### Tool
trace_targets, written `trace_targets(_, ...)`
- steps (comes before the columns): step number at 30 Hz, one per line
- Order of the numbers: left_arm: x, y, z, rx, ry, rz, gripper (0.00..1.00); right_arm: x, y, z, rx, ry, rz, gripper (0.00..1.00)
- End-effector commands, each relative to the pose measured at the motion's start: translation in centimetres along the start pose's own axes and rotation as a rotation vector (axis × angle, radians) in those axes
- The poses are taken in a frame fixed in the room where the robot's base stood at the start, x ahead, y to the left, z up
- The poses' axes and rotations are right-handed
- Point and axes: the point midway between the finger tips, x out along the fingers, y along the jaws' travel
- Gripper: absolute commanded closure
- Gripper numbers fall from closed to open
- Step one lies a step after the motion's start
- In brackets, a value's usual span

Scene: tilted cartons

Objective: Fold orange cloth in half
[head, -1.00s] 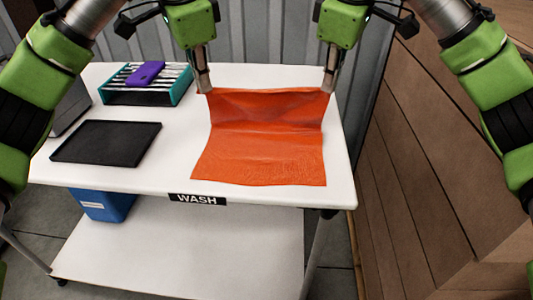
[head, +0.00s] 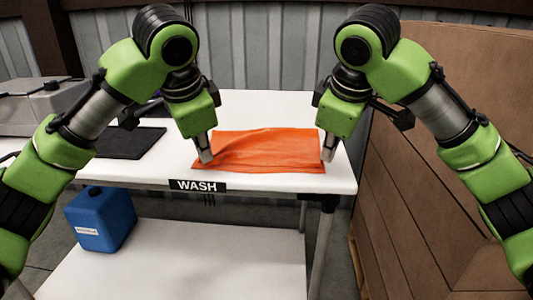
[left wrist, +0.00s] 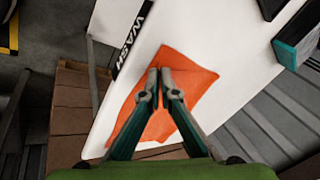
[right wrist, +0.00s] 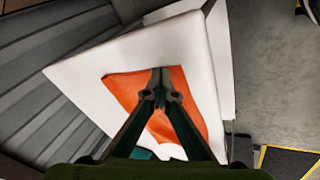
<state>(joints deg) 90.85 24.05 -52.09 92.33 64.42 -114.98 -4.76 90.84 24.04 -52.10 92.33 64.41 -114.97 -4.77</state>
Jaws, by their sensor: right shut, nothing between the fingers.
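The orange cloth (head: 265,150) lies on the white table near its front edge. It is a wide, short shape, doubled over towards the front, with some creases at its left end. My left gripper (head: 207,158) is at the cloth's front left part; in the left wrist view its fingertips (left wrist: 159,72) are close together over the cloth, and I cannot tell whether they pinch it. My right gripper (head: 328,158) is at the cloth's front right corner. In the right wrist view its fingertips (right wrist: 161,72) are together over the cloth, with nothing held.
The white table (head: 270,108) is bare behind the cloth. A black tray (head: 130,143) lies to the left, partly behind my left arm. A blue container (head: 102,218) stands below, on the left. Brown cartons (head: 430,130) stand close on the right.

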Motion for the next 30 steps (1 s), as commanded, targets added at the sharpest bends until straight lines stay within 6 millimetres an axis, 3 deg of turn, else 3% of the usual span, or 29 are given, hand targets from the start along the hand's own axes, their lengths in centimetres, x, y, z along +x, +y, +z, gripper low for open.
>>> trace_targets(13,0.69,0.35,0.22,-0.003,0.012,-0.019,1.00,0.67,-0.34,0.22,0.003,0.012,0.019,1.00)
trace_targets(14,0.69,0.35,0.22,-0.003,0.012,-0.019,0.96,0.67,-0.34,0.22,0.003,0.012,0.019,0.99)
trace_targets(17,0.69,0.36,0.22,-0.002,0.011,-0.019,0.70,0.67,-0.34,0.22,0.003,0.012,0.019,0.73)
trace_targets(18,0.69,0.36,0.22,-0.002,0.011,-0.019,0.69,0.68,-0.34,0.22,0.003,0.012,0.019,0.69)
trace_targets(30,0.44,0.34,0.21,-0.002,0.011,-0.019,0.69,0.45,-0.34,0.22,0.002,0.011,0.018,0.69)
